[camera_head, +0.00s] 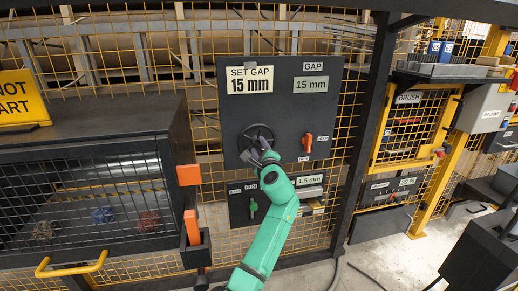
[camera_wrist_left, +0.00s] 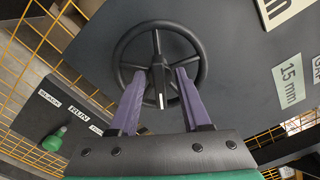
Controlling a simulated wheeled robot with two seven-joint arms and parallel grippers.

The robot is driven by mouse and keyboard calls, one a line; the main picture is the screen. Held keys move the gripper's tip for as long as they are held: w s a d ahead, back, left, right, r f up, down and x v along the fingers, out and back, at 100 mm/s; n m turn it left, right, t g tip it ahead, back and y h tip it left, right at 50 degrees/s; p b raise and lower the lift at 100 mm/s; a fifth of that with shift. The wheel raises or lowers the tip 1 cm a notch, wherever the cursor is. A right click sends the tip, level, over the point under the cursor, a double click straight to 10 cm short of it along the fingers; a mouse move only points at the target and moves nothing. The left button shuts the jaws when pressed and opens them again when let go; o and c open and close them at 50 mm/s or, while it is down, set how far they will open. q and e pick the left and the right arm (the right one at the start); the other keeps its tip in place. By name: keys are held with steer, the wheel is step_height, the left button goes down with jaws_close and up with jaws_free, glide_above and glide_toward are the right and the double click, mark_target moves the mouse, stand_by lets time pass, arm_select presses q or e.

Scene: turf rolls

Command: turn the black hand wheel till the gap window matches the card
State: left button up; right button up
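The black hand wheel (camera_head: 256,137) is on the dark panel, below the white card (camera_head: 249,79) that reads "SET GAP 15 mm". The grey gap window (camera_head: 311,85) at the panel's upper right reads "15 mm"; it also shows in the left wrist view (camera_wrist_left: 289,81). My left gripper (camera_head: 262,150) is at the wheel, covering its lower right part. In the left wrist view its two purple fingers (camera_wrist_left: 160,82) stand apart on either side of the wheel's hub (camera_wrist_left: 159,76), with room visible on both sides. My right gripper is not in view.
An orange-red lever (camera_head: 307,143) is right of the wheel on the panel. A lower panel carries a green knob (camera_head: 253,206) and a "1.5 mm" label (camera_head: 309,180). A dark mesh-fronted cabinet (camera_head: 95,120) with a yellow handle stands close on the left. Yellow mesh fencing surrounds the panel.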

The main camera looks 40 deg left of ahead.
arm_select(q)
steer(key=shift+s+d, duration=0.1)
steer(key=v, duration=1.4)
steer(key=shift+d, duration=0.1)
